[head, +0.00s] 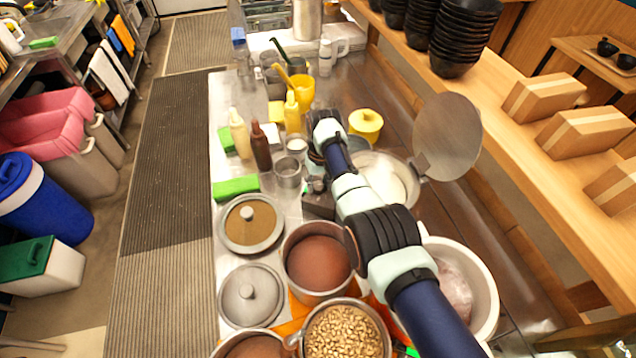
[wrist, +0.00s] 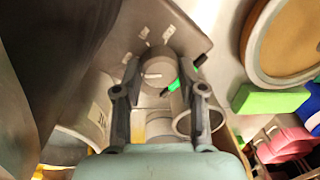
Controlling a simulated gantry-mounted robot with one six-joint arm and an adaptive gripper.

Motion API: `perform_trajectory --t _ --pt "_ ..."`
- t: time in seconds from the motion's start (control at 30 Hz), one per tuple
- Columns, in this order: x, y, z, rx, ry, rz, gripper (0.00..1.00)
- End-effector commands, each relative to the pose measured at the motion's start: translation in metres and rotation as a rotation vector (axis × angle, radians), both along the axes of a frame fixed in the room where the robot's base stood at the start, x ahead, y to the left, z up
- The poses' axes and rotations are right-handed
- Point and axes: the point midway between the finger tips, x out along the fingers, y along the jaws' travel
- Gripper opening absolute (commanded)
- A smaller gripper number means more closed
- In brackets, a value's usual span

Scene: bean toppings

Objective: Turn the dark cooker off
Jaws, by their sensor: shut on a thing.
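The dark cooker (head: 318,207) is largely hidden behind my arm in the head view. Its round lid (head: 447,137) stands open and pale contents (head: 385,180) show inside. In the wrist view the cooker's grey front panel (wrist: 190,38) carries small pale labels and a round grey knob (wrist: 153,73). My gripper (wrist: 160,84) has its two fingers on either side of the knob and is shut on it. In the head view the fingertips are hard to make out beside the cooker. The knob's exact setting cannot be told.
A pot of beans (head: 343,335) and a brown-filled pot (head: 318,265) are in front. A wooden shelf (head: 540,85) runs along the right.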

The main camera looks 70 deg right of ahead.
Motion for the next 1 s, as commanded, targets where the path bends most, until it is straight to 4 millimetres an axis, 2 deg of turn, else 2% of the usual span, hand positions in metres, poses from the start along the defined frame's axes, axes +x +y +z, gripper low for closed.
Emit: perform_trajectory --t 0.4,0.43,0.57,0.87,1.0 --pt "0.0 0.0 0.0 0.0 0.0 0.006 0.06" --pt "0.0 0.0 0.0 0.0 0.0 0.006 0.44" --pt "0.0 0.0 0.0 0.0 0.0 0.005 0.65" --pt "0.0 0.0 0.001 0.0 0.0 0.005 0.66" --pt "0.0 -0.002 0.015 -0.002 -0.002 0.005 0.66"
